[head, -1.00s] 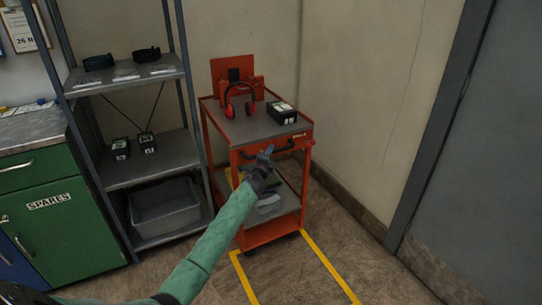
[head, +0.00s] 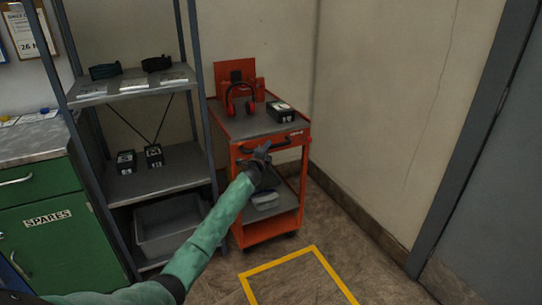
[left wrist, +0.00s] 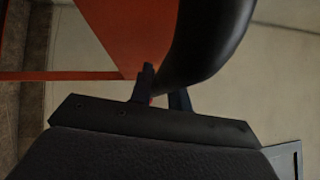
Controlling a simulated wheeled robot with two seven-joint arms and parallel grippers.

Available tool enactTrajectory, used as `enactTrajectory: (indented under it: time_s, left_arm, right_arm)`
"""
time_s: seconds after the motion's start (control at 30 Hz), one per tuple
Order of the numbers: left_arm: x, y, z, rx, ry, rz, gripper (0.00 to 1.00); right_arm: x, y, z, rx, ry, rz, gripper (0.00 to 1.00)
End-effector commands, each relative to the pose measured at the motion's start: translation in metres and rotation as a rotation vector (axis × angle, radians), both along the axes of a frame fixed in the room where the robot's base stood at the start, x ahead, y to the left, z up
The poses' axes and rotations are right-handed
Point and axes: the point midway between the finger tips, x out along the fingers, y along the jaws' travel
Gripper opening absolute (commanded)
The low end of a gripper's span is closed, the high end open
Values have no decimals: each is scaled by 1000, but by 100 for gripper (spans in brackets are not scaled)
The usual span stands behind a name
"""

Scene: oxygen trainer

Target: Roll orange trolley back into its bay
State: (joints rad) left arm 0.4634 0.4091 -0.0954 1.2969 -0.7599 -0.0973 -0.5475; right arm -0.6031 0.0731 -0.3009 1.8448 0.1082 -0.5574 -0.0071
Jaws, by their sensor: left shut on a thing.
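The orange trolley (head: 270,229) stands upright against the back wall, right of the shelf rack. Its black push handle (head: 284,143) faces me. My left gripper (head: 262,153) is shut on this handle. In the left wrist view, the gripper's fingers (left wrist: 161,90) meet the curved black handle (left wrist: 212,40), with the orange trolley body (left wrist: 128,25) behind. A yellow floor outline (head: 282,258) lies in front of the trolley, with a strip of bare floor between them. My right gripper is not in view.
Red ear defenders (head: 231,104) and a black box (head: 280,112) sit on the trolley top. The grey shelf rack (head: 160,182) stands close on its left, beside a green cabinet (head: 40,235). Floor right of the trolley is clear up to the wall.

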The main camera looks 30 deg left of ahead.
Motion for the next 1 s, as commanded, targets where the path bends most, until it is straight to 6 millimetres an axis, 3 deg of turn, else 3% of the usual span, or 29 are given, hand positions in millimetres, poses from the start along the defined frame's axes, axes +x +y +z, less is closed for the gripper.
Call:
enactTrajectory:
  time_s: [0.33,0.9,0.93,1.0]
  left_arm:
    - [21,26,-3,0,2,0,0]
    - [25,32,-2,1,2,-1,0]
    - [25,32,-2,1,2,-1,22]
    - [25,32,-2,1,2,-1,36]
  right_arm:
    - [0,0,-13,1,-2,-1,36]
    - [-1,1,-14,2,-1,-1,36]
    - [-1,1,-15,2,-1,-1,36]
    - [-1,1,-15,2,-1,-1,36]
